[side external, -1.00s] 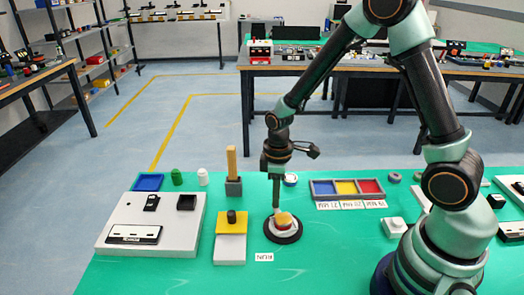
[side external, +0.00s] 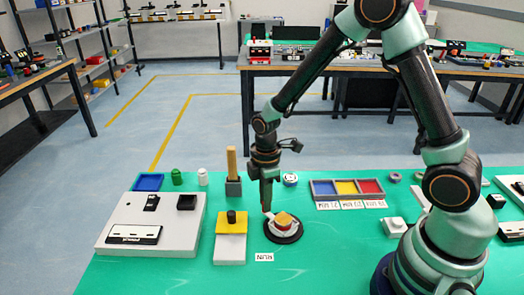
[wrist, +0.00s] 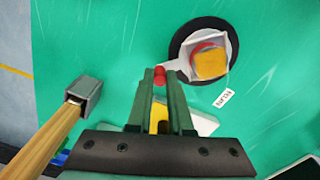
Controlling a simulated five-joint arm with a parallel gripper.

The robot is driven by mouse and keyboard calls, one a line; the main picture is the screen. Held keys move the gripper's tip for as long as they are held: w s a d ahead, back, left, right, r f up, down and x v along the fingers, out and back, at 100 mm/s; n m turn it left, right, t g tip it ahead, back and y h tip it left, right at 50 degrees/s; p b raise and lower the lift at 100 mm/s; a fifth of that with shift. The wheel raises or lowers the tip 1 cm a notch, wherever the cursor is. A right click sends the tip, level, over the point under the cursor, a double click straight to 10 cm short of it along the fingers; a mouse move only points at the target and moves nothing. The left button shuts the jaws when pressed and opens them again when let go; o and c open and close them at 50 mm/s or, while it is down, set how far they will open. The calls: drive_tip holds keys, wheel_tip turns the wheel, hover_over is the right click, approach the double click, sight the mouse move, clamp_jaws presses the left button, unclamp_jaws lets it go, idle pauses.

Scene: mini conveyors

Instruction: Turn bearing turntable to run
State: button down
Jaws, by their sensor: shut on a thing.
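The bearing turntable is a black disc (side external: 284,238) with a white rotating top (wrist: 225,43) that carries an orange-yellow block (wrist: 210,64) and some red. A white arm (wrist: 177,64) sticks out from the top toward my gripper, with a red knob (wrist: 160,72) at its end. My gripper (side external: 266,208) is at the left edge of the turntable; its fingertips in the wrist view (wrist: 160,82) are closed around the red knob. A RUN label (side external: 264,257) lies on the green table in front of the turntable.
A wooden post in a grey block (side external: 233,188) stands behind and left. A yellow-topped block with a black knob (side external: 230,222) is just left. A tray with blue, yellow and red compartments (side external: 347,197) lies to the right. Green table is free in front.

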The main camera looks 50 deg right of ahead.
drive_tip(key=shift+s+a+n, duration=0.15)
drive_tip(key=shift+a+n, duration=0.6)
drive_tip(key=shift+n, duration=0.55)
drive_tip(key=shift+s+a+n, duration=0.1)
drive_tip(key=shift+a+n, duration=0.6)
drive_tip(key=shift+n, duration=0.6)
drive_tip(key=shift+s+a+n, duration=0.35)
drive_tip(key=shift+a+n, duration=0.25)
drive_tip(key=shift+n, duration=0.6)
drive_tip(key=shift+s+a+n, duration=0.3)
drive_tip(key=shift+n, duration=0.45)
drive_tip(key=shift+s+a+n, duration=0.25)
drive_tip(key=shift+n, duration=0.5)
drive_tip(key=shift+s+a+n, duration=0.4)
drive_tip(key=shift+s+n, duration=0.15)
drive_tip(key=shift+n, duration=0.65)
drive_tip(key=shift+s+a+n, duration=0.15)
drive_tip(key=shift+s+n, duration=0.3)
drive_tip(key=shift+n, duration=0.35)
drive_tip(key=shift+s+a+n, duration=0.15)
drive_tip(key=shift+s+n, duration=0.25)
drive_tip(key=shift+n, duration=0.4)
drive_tip(key=shift+s+n, duration=0.8)
drive_tip(key=shift+n, duration=0.7)
drive_tip(key=shift+s+d+n, duration=0.1)
drive_tip(key=shift+s+n, duration=0.55)
drive_tip(key=shift+n, duration=0.55)
drive_tip(key=shift+s, duration=0.15)
